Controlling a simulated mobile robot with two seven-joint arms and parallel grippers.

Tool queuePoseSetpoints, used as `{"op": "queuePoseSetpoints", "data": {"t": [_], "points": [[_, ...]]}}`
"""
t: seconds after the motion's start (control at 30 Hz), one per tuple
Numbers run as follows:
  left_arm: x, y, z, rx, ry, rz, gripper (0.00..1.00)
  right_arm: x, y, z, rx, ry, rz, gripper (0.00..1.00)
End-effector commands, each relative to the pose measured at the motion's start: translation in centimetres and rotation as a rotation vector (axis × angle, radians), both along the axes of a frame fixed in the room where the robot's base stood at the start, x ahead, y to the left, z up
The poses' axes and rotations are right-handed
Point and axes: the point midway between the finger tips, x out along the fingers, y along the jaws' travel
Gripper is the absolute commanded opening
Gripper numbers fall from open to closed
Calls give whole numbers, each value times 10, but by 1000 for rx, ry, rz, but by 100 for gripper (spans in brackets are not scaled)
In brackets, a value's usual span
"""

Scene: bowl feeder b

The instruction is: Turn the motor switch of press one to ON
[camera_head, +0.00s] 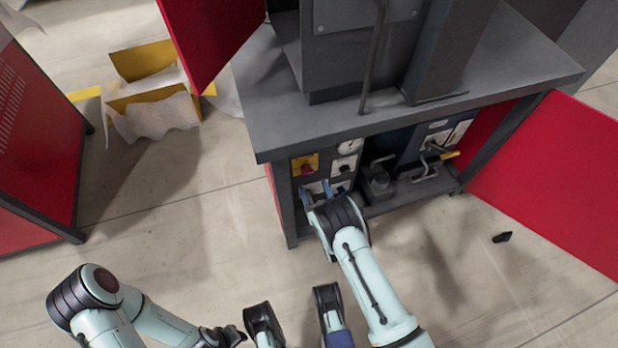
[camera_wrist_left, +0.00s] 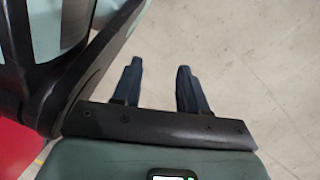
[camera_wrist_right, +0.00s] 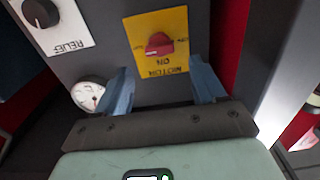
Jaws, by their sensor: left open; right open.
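The motor switch (camera_wrist_right: 159,45) is a red knob on a yellow plate (camera_wrist_right: 173,20), upside down in the right wrist view, with the words MOTOR and ON. Its bar lies roughly sideways; I cannot tell which mark it points at. In the head view the switch (camera_head: 307,169) is on the front panel of the press (camera_head: 410,110). My right gripper (camera_wrist_right: 162,85) is open and empty, fingers facing the panel, with the knob between and beyond the tips. It also shows at the panel in the head view (camera_head: 317,192). My left gripper (camera_wrist_left: 160,68) is open and empty above the floor.
A gauge (camera_wrist_right: 89,94) and a white RELIEF plate (camera_wrist_right: 75,30) with a black knob are beside the switch. An open red door (camera_head: 560,170) is at the right of the press. A red cabinet (camera_head: 40,140) and a yellow box (camera_head: 150,85) stand left. Floor in front is mostly clear.

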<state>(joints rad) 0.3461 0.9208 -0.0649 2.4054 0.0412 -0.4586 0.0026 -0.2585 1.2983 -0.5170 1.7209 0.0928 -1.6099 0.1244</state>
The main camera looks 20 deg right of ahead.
Motion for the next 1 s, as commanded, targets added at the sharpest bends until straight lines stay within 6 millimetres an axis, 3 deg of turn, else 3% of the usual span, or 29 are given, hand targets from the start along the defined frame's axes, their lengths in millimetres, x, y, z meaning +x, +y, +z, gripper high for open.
{"op": "queuePoseSetpoints", "data": {"t": [0.1,0.3,0.67,0.7,0.87,1.0], "points": [[-15,2,-10,-2,51,6,43,24,1,-1,0,-4,1,70],[-31,4,-16,-7,104,11,43,47,1,-1,-1,0,-1,70],[-36,4,-17,-9,120,12,43,53,1,0,0,2,-1,70],[-36,4,-17,-8,119,12,43,53,1,0,0,2,-1,66],[-36,4,-17,-8,119,12,43,53,1,0,0,2,-1,14],[-36,4,-17,-8,118,12,43,53,1,0,-1,2,-1,13]]}}
